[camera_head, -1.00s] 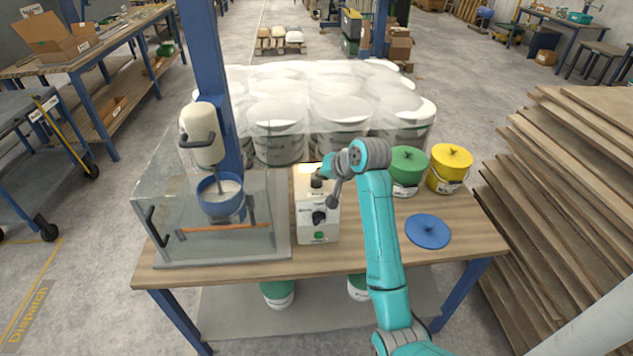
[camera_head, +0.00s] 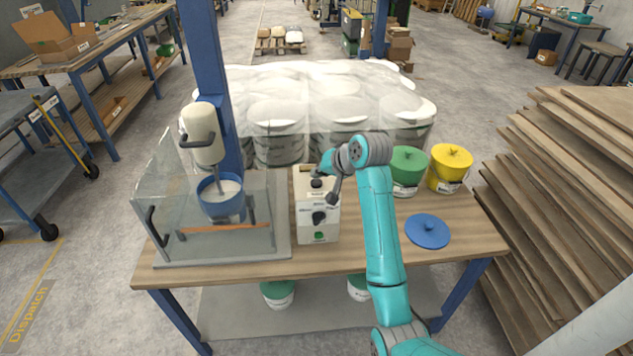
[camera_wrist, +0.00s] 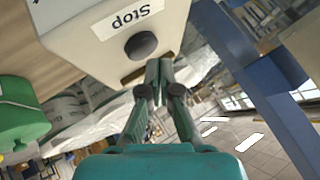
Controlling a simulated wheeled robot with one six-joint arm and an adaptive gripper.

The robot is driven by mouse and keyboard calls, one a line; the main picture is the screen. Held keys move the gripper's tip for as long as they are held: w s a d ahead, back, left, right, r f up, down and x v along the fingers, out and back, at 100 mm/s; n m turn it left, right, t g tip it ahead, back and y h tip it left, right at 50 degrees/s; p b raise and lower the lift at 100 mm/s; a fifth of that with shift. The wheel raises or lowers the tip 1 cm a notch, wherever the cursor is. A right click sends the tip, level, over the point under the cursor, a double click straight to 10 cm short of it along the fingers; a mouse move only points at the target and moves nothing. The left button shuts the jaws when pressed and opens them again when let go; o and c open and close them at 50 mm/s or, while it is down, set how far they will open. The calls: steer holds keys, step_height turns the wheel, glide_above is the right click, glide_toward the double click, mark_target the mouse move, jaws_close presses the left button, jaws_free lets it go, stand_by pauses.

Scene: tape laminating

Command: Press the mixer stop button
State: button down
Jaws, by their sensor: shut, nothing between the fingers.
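The off-white control box (camera_head: 318,228) stands on the table right of the mixer (camera_head: 202,135). In the wrist view the box (camera_wrist: 85,35) shows large and tilted. Its dark round stop button (camera_wrist: 141,45) sits beside an upside-down "Stop" label (camera_wrist: 138,17). My gripper (camera_wrist: 158,72) is shut and empty, its fingertips just below the button in the picture. I cannot tell whether they touch the box. In the head view my gripper is at the top of the box, partly hidden by the arm. A blue bowl (camera_head: 221,203) stands under the mixer head.
A clear guard (camera_head: 165,190) surrounds the mixer. Green (camera_head: 408,172) and yellow (camera_head: 450,168) buckets and a blue lid (camera_head: 428,231) are on the right of the table. Wrapped white buckets (camera_head: 280,118) stand behind. Stacked boards (camera_head: 565,190) are at the right.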

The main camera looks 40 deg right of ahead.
mark_target(319, 183)
steer(key=shift+r, duration=0.2)
steer(key=shift+r, duration=2.45)
